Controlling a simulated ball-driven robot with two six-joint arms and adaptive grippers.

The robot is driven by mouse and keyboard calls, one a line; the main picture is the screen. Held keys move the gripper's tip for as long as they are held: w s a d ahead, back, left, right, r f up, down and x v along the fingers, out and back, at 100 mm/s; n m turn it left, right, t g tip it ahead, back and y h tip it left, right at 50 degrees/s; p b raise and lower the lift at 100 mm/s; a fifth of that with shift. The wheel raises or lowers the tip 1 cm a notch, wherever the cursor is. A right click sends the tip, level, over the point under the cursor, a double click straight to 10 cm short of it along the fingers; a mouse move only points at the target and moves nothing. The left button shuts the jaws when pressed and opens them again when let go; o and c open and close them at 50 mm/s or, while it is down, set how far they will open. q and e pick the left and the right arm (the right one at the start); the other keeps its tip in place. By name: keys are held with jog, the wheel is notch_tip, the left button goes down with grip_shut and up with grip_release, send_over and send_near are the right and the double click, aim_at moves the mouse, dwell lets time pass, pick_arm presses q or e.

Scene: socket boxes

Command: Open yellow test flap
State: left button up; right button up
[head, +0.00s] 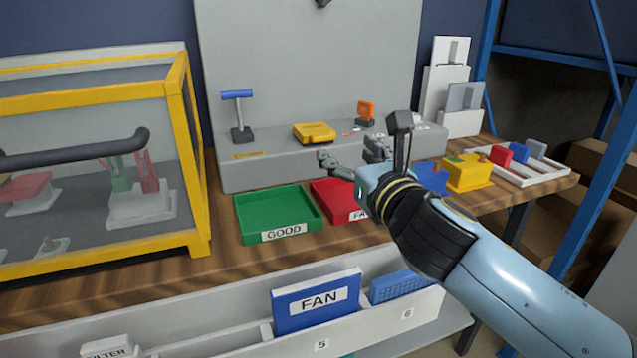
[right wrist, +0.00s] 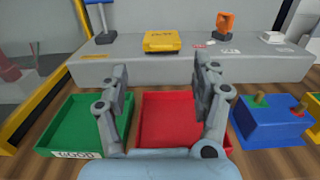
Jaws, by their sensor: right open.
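The yellow test flap (head: 315,132) lies closed on top of the grey test bench (head: 258,175), behind the trays. It also shows in the right wrist view (right wrist: 162,41), ahead of and above the fingers. My right gripper (head: 350,160) is open and empty, in front of the bench and over the red tray; its two spread fingers also show in the right wrist view (right wrist: 162,85). A gap separates the fingers from the flap. My left gripper is not in view.
A blue T-handle (head: 238,112) stands left of the flap and an orange switch (head: 366,112) right of it. A green GOOD tray (head: 278,215) and red tray (right wrist: 165,121) sit in front. A yellow-framed clear enclosure (head: 185,150) stands at left.

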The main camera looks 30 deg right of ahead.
aim_at(323, 137)
jog(key=shift+d+f, duration=0.2)
jog(key=shift+f, duration=0.5)
jog(key=x, duration=1)
jog(key=shift+w+d, duration=0.1)
jog(key=shift+w, duration=0.2)
grip_shut()
